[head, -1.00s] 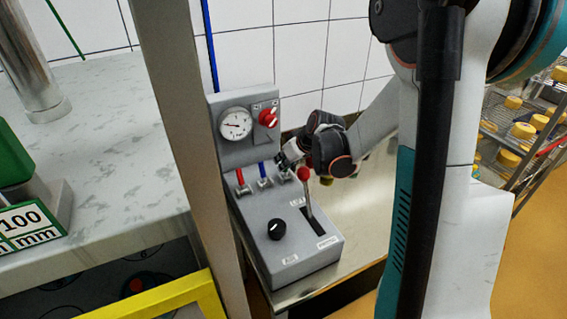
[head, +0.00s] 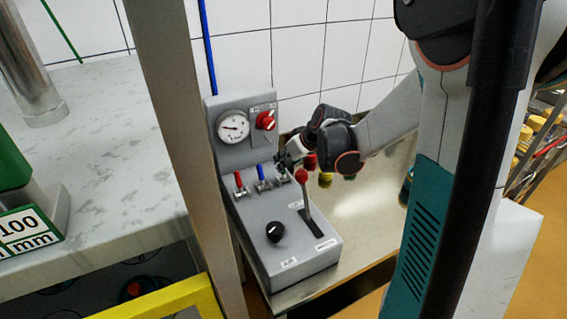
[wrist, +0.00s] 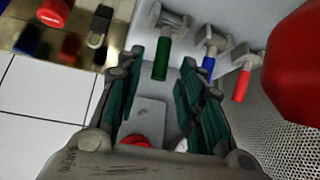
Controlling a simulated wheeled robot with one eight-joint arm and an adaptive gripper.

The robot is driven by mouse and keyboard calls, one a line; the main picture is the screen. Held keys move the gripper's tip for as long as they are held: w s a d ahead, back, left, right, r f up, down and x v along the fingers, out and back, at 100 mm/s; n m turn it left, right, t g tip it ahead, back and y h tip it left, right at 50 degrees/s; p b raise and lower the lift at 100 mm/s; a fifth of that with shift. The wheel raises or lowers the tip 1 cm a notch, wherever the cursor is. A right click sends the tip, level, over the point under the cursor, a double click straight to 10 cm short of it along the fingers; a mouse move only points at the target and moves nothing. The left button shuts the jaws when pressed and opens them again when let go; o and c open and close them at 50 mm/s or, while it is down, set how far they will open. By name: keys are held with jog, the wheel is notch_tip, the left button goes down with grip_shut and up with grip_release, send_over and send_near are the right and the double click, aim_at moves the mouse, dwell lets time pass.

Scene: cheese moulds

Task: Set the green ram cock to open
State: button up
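The green cock (wrist: 161,58) shows in the wrist view as a green handle on a grey metal valve body. It lies between the tips of my gripper (wrist: 158,78), whose fingers are open on either side, with a gap visible on both sides. In the head view my gripper (head: 287,158) is at the right end of the row of cocks and hides the green one. Beside it are the blue cock (wrist: 208,70) and the red cock (wrist: 242,85); their handles run roughly parallel to the green one.
A lever with a red knob (head: 301,176) stands close to my gripper; the knob looms large in the wrist view (wrist: 295,70). The control box (head: 262,212) also carries a black knob (head: 275,232), a gauge (head: 233,126) and a red selector (head: 265,120). A post (head: 178,120) stands left.

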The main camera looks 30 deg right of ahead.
jog(key=v, duration=0.8)
jog(key=shift+r, duration=0.2)
jog(key=shift+s, duration=0.1)
